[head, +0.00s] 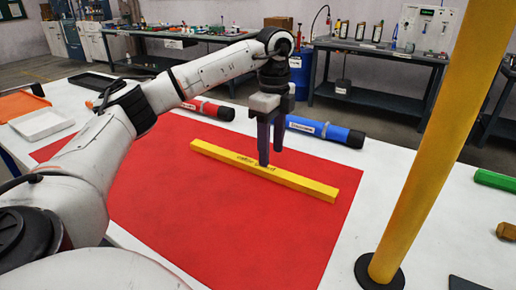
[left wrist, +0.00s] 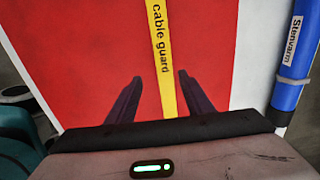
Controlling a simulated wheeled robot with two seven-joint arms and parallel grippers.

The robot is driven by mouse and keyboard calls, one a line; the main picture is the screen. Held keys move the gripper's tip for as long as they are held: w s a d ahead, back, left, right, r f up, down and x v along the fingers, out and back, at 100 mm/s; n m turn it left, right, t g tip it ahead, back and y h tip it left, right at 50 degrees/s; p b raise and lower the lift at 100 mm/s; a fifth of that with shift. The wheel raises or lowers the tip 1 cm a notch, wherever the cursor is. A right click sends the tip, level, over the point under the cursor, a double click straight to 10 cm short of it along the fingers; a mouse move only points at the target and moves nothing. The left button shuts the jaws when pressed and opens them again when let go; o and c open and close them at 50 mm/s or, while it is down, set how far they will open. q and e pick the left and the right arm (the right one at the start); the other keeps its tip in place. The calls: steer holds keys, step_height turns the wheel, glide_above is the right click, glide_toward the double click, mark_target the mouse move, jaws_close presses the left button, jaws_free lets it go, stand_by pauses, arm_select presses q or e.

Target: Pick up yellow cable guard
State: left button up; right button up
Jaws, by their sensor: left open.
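The yellow cable guard (head: 300,184) is a long straight bar with dark lettering. It lies on the red mat (head: 217,235) on the white table. My left gripper (head: 271,160) points down over the middle of the guard, with its fingers apart and nothing held. In the left wrist view the yellow cable guard (left wrist: 160,40) runs between the two dark fingertips of the left gripper (left wrist: 160,82), one finger to each side. I cannot tell how far above the guard the fingertips are. My right gripper is not in view.
A blue tube (head: 325,131) and a red tube (head: 207,109) lie behind the guard. A yellow post (head: 436,140) on a black base stands at the right. A green item (head: 495,181) lies at the right edge. A white tray (head: 42,124) sits at the left.

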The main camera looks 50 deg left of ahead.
mark_target(275, 171)
arm_select(q)
steer(key=shift+w+d+f+b, duration=0.1)
steer(key=shift+w+f, duration=0.05)
steer(key=shift+f, duration=0.9)
steer(key=shift+w+d+f+b, duration=0.1)
steer(key=shift+w+f+b, duration=0.1)
steer(key=shift+f, duration=0.8)
steer(key=shift+w+d+f+b, duration=0.1)
steer(key=shift+w+f, duration=0.05)
steer(key=shift+f, duration=0.9)
jaws_close()
